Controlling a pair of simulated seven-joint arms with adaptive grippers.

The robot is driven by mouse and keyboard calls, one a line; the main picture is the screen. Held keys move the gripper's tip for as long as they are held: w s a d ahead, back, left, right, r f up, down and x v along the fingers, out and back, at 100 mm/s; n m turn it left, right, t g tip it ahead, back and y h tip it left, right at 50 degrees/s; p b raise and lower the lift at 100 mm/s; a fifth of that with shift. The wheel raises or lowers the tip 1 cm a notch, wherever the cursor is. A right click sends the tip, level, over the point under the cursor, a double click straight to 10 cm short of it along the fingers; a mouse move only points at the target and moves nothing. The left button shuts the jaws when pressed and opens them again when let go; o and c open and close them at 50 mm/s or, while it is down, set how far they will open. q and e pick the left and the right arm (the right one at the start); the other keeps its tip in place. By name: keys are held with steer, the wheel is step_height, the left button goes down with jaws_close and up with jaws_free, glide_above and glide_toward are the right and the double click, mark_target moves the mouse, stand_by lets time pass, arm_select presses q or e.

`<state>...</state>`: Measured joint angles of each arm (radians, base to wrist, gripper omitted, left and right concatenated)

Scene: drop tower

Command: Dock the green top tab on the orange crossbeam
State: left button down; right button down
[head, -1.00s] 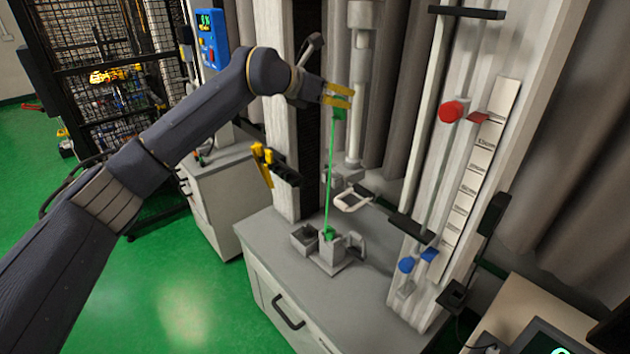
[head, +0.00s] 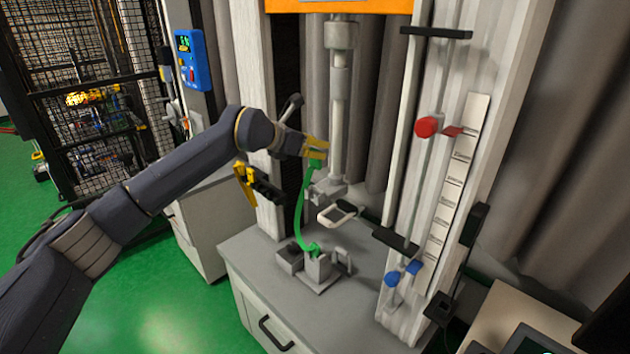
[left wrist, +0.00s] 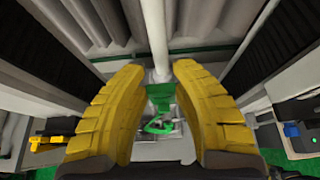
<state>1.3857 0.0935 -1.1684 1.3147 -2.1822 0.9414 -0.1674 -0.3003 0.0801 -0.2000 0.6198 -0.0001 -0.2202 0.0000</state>
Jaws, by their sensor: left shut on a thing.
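My left gripper (head: 317,151) is shut on the green top tab (head: 315,167), the upper end of a thin green strip (head: 299,211). The strip bows out to the left, and its lower end (head: 311,249) sits at a grey fixture (head: 318,271) on the cabinet. In the left wrist view the tab (left wrist: 160,95) shows between the yellow fingers (left wrist: 160,85), with green curving below it. The orange crossbeam (head: 340,6) crosses the top edge of the head view, well above the tab and apart from it. Only its lower part shows. My right gripper is out of view.
A vertical grey cylinder (head: 337,110) stands just right of my gripper. A pale loop handle (head: 341,215) juts out below it. A rail with a red knob (head: 426,127) and blue knob (head: 392,279) stands further right. A black-and-yellow holder (head: 258,185) is left of the strip.

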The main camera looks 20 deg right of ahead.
arm_select(q)
steer(key=shift+f, duration=5)
steer(key=c, duration=1.1)
jaws_free()
steer(key=shift+c, duration=0.2)
steer(key=shift+o, duration=0.3)
